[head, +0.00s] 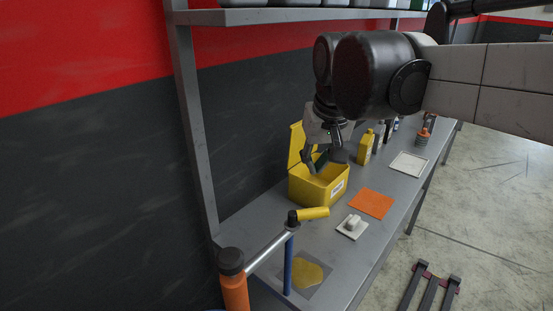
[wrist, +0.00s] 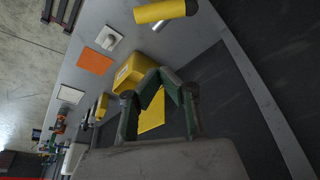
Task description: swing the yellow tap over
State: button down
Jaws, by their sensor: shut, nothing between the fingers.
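The yellow tap (head: 314,213) is a short yellow lever with a dark end, at the top of a blue post (head: 288,262) on the bench. It points right in the head view. In the wrist view the yellow tap (wrist: 160,12) is cut by the top edge. My gripper (head: 313,168) hangs in front of or above the open yellow box (head: 322,193), further along the bench than the tap and apart from it. In the wrist view my gripper (wrist: 157,76) has its fingertips together and empty, with the yellow box behind them.
A pale bar joins the tap's post to an orange cylinder (head: 235,290). A yellow puddle (head: 300,274) lies below the tap. A white block (head: 352,223), an orange cloth (head: 371,203), a white tray (head: 408,163) and yellow bottle (head: 366,148) stand along the bench. A shelf post (head: 195,130) rises left.

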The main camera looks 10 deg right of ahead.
aim_at(308, 217)
notch_tip(308, 217, down, 9)
jog(key=p, duration=0.1)
jog(key=shift+s+p, duration=0.4)
dwell(0.5)
jog(key=shift+s+d, duration=0.1)
jog(key=shift+d, duration=0.05)
